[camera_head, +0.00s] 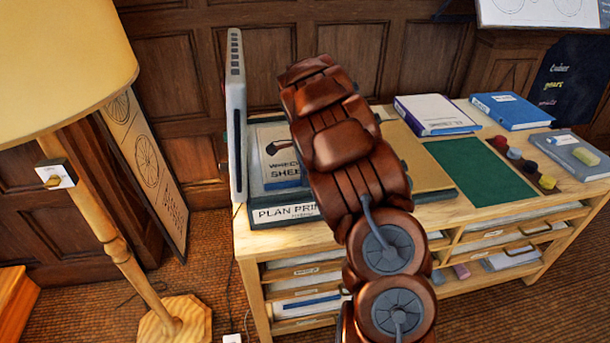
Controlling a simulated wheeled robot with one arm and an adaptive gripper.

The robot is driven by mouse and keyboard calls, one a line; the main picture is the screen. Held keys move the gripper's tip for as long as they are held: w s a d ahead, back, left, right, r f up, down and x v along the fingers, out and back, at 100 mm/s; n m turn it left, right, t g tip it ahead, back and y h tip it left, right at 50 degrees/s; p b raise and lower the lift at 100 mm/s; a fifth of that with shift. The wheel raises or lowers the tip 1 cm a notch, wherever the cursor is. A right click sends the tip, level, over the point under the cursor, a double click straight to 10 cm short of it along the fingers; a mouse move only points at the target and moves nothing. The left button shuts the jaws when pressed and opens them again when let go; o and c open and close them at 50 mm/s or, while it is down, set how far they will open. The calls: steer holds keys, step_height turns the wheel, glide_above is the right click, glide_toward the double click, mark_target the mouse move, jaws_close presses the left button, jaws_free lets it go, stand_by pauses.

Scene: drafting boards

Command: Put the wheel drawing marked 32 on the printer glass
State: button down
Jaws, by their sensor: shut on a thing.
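The plan printer (285,213) stands at the left end of the wooden cabinet, its lid (237,105) raised upright on the left. My gripper (272,149) is mostly hidden by the arm; only a small dark part shows at the sheet's upper edge. It is shut on the sheet.
A tan board (418,165), a green mat (480,170), a white-covered book (433,115) and blue books (512,110) lie to the right. Several coloured blocks (530,167) sit beside the mat. A floor lamp (110,225) stands at the left.

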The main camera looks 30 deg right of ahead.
steer(key=c, duration=1.2)
jaws_free()
steer(key=shift+o, duration=0.2)
step_height(320, 180, up, 12)
steer(key=b, duration=0.2)
steer(key=shift+s+a, duration=0.15)
steer(key=shift+s, duration=0.05)
